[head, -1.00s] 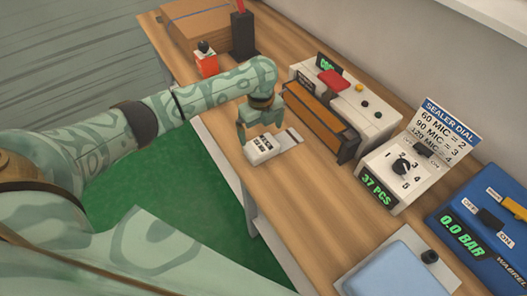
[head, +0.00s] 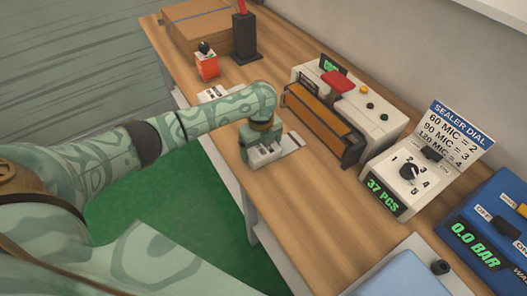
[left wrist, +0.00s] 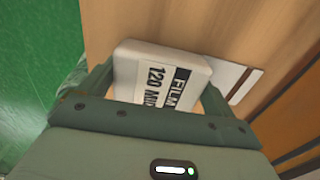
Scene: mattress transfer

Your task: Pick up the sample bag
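A white packet (left wrist: 160,82) labelled "FILM 120 MIC", which I take for the sample bag, lies on the wooden table; it also shows in the head view (head: 266,153). My left gripper (head: 264,147) is lowered over it. In the left wrist view, its two fingers stand close against either side of the packet. I cannot tell whether they press on it. A flat white card with a dark stripe (left wrist: 234,80) lies beside the packet. My right gripper is not in view.
A sealer with a brown bar (head: 318,115) stands right of the gripper. A white dial box (head: 398,185) and blue machine (head: 485,235) stand nearer the front right. Another white item (head: 213,93) lies behind my arm.

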